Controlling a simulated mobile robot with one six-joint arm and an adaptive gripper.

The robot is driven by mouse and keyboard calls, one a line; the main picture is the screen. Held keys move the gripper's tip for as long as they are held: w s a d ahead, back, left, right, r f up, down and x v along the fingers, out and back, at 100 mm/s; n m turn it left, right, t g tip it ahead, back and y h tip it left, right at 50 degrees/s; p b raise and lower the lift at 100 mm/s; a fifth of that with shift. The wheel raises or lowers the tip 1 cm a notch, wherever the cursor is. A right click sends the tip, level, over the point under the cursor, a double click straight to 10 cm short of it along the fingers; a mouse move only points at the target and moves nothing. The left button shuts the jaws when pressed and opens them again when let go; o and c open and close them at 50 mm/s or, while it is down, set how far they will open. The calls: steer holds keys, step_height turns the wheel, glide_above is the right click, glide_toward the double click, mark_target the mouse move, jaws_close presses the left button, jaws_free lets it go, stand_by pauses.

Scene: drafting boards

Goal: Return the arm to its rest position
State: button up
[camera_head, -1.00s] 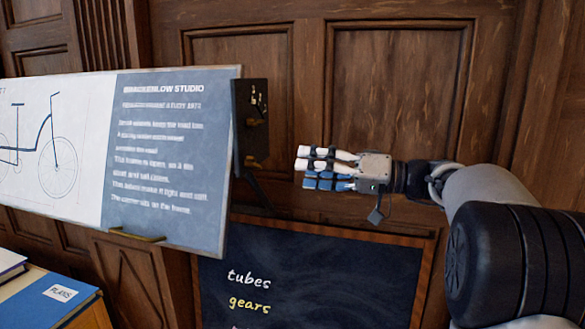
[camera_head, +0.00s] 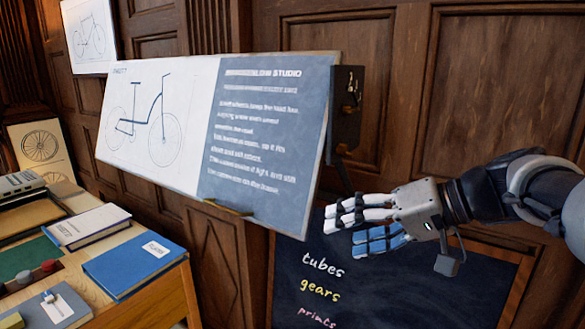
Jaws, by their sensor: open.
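My gripper (camera_head: 362,228) is at the right of the head view, with white and blue fingers pointing left. It is open and nothing shows between its fingers. My arm (camera_head: 520,190) reaches in from the right edge. The gripper is in front of the upper part of a chalkboard (camera_head: 400,285) and to the right of the drafting board (camera_head: 262,140). It appears apart from the board.
The drafting board shows a bicycle drawing, with a dark bracket (camera_head: 346,105) at its right edge. At lower left a wooden desk (camera_head: 165,285) holds a blue book (camera_head: 135,265), another book (camera_head: 87,226) and several other items. Wood panelling stands behind.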

steer(key=s+a+f+g+h, duration=0.2)
steer(key=s+f+h, duration=0.45)
steer(key=s, duration=0.65)
steer(key=s+d+f+t+h, duration=0.1)
steer(key=s+d+f+h, duration=0.3)
steer(key=s+f, duration=0.5)
steer(key=shift+s+d+f, duration=0.3)
steer(key=shift+d+f, duration=0.1)
steer(key=shift+d, duration=0.3)
